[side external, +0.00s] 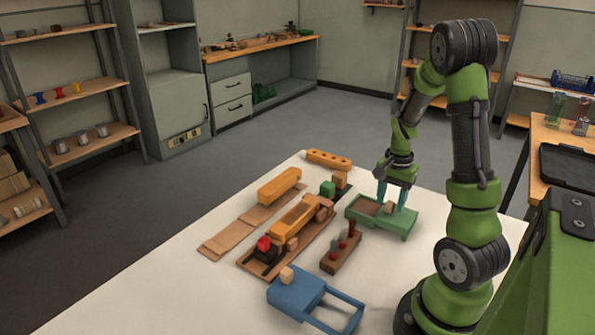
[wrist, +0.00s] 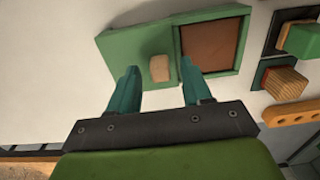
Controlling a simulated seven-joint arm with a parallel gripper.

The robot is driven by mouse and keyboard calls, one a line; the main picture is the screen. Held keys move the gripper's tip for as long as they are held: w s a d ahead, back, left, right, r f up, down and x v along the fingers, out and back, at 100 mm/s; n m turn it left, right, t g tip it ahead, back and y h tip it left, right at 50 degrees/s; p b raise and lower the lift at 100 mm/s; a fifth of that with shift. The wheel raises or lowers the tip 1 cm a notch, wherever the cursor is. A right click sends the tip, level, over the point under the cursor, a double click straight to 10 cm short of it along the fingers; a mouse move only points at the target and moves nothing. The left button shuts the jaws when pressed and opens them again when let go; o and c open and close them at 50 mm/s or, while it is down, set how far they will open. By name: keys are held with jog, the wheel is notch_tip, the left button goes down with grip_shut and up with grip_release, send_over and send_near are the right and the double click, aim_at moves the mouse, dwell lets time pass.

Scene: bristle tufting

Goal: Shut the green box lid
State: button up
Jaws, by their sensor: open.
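The green box (wrist: 245,40) has a brown inside (wrist: 212,45) that lies uncovered on one side. Its flat green lid (wrist: 128,42) lies on the other side and carries a pale wooden knob (wrist: 159,68). In the side external view the green box (side external: 359,216) stands at the right of the white table, with the knob (side external: 389,208) on the lid. My gripper (side external: 391,204) is low over the lid, pointing down. Its teal fingers are apart, one on each side of the knob; the wrist view also shows my gripper (wrist: 160,76) this way. I cannot tell whether they touch it.
A blue box (side external: 295,291) with a wooden knob stands at the front. A dark wooden rack with pegs (side external: 341,250), an orange box (side external: 297,217), an orange block (side external: 279,186) and a holed orange bar (side external: 328,159) lie left of the green box. The table's left front is clear.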

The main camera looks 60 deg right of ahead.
jog(key=shift+c, duration=0.3)
grip_shut()
jog(key=w, duration=0.9)
jog(key=shift+w, duration=0.35)
grip_release()
jog(key=shift+o, duration=0.3)
jog(key=shift+s, duration=0.1)
jog(key=shift+r, duration=0.15)
